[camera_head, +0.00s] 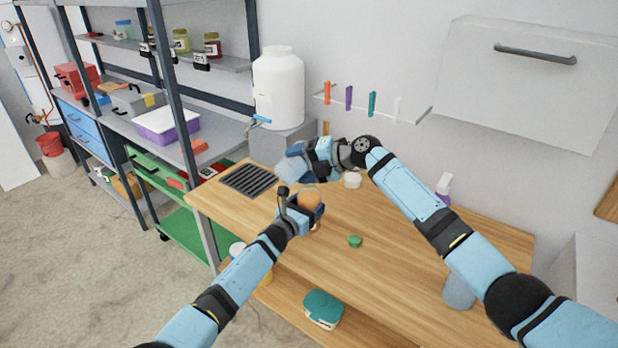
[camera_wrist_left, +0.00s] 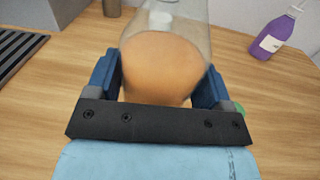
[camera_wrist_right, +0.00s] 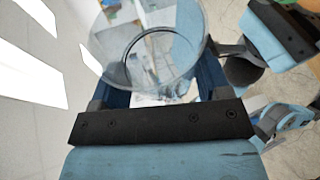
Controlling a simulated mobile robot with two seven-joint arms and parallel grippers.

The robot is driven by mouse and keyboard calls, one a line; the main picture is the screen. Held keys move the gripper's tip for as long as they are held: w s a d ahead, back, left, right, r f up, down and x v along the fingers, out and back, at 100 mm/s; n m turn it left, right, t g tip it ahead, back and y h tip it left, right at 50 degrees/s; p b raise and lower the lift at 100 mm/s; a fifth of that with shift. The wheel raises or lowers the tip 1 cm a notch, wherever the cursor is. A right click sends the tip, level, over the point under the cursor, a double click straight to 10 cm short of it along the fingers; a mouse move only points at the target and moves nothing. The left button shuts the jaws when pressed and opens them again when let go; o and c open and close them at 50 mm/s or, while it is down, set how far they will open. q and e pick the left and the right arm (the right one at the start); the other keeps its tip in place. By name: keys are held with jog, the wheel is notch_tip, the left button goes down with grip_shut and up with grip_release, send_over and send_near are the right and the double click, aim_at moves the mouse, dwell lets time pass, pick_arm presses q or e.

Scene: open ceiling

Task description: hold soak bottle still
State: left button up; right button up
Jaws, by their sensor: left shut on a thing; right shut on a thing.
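The soak bottle is, as far as I can tell, the clear vessel with orange-brown contents (camera_head: 309,198). My left gripper (camera_head: 304,207) is shut on it above the wooden table. In the left wrist view the orange-brown part (camera_wrist_left: 162,65) sits between the blue fingers (camera_wrist_left: 160,90), with clear wall above it. My right gripper (camera_head: 308,154) is shut on a clear round vessel (camera_head: 287,169), above and slightly left of the left gripper. The right wrist view shows this see-through vessel (camera_wrist_right: 150,45) between the fingers (camera_wrist_right: 155,85). Whether the vessels touch is unclear.
A green lid (camera_head: 355,241), a white round item (camera_head: 352,180) and a purple spray bottle (camera_head: 444,185) are on the table (camera_head: 400,250). A dark grate (camera_head: 248,180) lies at its left. A white tank (camera_head: 278,88) stands behind. The front middle of the table is mostly clear.

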jog(key=shift+w, duration=0.1)
jog(key=shift+w+d+r+m+g+y, duration=0.3)
jog(key=shift+r+m+y, duration=0.15)
jog(key=shift+m, duration=0.35)
dwell(0.9)
jog(key=shift+s+a+f+n+h, duration=0.3)
jog(key=shift+s+f+n+h, duration=0.2)
jog(key=shift+n, duration=0.4)
jog(key=shift+s+a+r+n+t+h, duration=0.15)
jog(key=shift+r+n+t+h, duration=0.15)
jog(key=shift+t, duration=0.3)
